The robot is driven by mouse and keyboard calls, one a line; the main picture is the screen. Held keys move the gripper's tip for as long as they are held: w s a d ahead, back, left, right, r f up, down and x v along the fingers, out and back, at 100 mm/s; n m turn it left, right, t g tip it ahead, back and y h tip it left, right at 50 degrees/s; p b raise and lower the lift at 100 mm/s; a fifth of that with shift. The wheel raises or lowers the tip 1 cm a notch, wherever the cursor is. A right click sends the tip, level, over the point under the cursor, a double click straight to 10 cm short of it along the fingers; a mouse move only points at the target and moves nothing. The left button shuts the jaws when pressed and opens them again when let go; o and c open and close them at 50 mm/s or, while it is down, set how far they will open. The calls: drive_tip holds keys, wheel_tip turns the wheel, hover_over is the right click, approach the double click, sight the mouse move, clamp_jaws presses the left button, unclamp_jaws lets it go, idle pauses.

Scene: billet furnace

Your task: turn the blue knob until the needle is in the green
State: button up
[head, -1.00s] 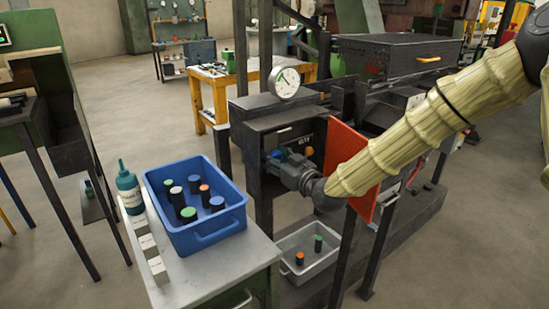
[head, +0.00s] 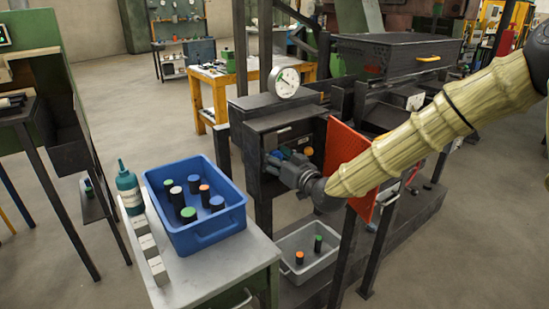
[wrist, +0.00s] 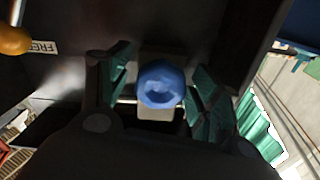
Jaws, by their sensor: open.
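The blue knob (wrist: 161,84) sits on the furnace panel in the wrist view, between the two green-padded fingers of my gripper (wrist: 158,92). The fingers stand apart on either side of the knob, with gaps visible. In the head view my gripper (head: 283,163) is at the panel and the knob is mostly hidden by it. The round white gauge (head: 285,82) stands on top of the furnace frame. Its dial has a green part at the upper left, but the needle is too small to read surely.
An orange knob (wrist: 14,40) is beside a label on the same panel. A red plate (head: 346,170) stands close beside my arm. A blue crate (head: 230,228) with several dark cylinders is on the bench at left. A grey tray (head: 322,265) lies below.

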drive_tip(key=v, duration=1.2)
drive_tip(key=s+d+f+m+g+h, duration=0.1)
drive_tip(key=s+f+g+h, duration=0.15)
drive_tip(key=f, duration=0.65)
drive_tip(key=s+f+m+g+h, duration=0.1)
drive_tip(key=s+f, duration=0.2)
drive_tip(key=f, duration=0.6)
drive_tip(key=s+d+f+m+g+h, duration=0.1)
drive_tip(key=s+d+f+g+h, duration=0.15)
drive_tip(key=s+f, duration=0.6)
drive_tip(key=s+d+f+m+g+h, duration=0.1)
drive_tip(key=s+d+f+g, duration=0.2)
drive_tip(key=s+f, duration=0.55)
drive_tip(key=s+d+f+m+g+h, duration=0.1)
drive_tip(key=s+d+f+g+h, duration=0.15)
drive_tip(key=s+d+f, duration=0.55)
drive_tip(key=s+d+f+m+g+h, duration=0.1)
drive_tip(key=s+f+g, duration=0.35)
drive_tip(key=s, duration=0.75)
wheel_tip(320, 180, up, 11)
drive_tip(key=t+p, duration=0.1)
drive_tip(key=p, duration=1.1)
drive_tip(key=shift+w+d, duration=0.15)
